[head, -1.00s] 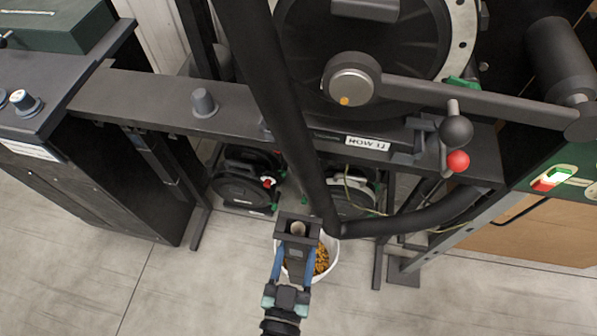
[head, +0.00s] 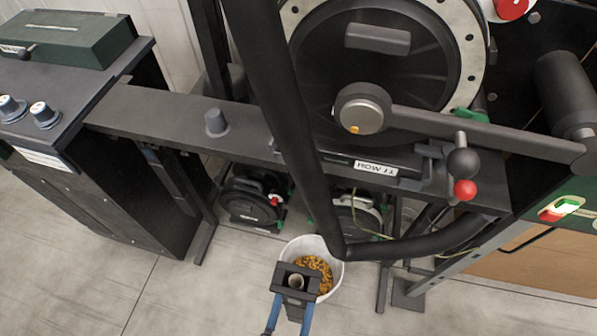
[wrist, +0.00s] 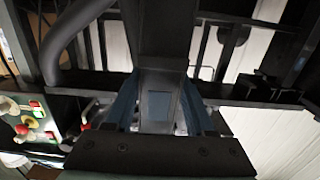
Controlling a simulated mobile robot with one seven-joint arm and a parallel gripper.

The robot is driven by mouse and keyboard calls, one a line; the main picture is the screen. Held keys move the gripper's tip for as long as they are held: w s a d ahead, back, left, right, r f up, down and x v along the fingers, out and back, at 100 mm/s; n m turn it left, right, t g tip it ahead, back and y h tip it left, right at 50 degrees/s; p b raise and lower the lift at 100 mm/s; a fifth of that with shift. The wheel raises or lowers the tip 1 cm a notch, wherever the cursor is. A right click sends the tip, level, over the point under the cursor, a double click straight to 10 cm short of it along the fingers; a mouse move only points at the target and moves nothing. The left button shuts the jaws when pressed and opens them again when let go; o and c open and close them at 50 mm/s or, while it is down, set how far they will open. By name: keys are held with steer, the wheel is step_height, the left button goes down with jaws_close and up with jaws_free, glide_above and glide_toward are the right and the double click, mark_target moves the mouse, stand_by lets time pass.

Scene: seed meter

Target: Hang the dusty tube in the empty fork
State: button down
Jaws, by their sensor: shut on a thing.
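My gripper (head: 290,312) has blue fingers and is shut on a dark grey tube (head: 298,271). The tube has a square collar with a round, pale-lined opening facing up, seen in the head view. It is in front of and partly over the white bucket. In the wrist view my gripper (wrist: 160,110) holds the dark tube (wrist: 158,45) between the blue fingers, and it extends away from me. I cannot tell how dusty it is.
A white bucket (head: 333,278) of yellow-brown grains stands on the floor. A thick black hose (head: 285,115) crosses in front of the dark beam (head: 165,110). Floor at lower left is clear.

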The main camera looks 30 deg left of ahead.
steer(key=shift+p+v, duration=0.3)
steer(key=shift+v, duration=2.45)
steer(key=shift+w+f, duration=0.1)
steer(key=shift+f, duration=0.05)
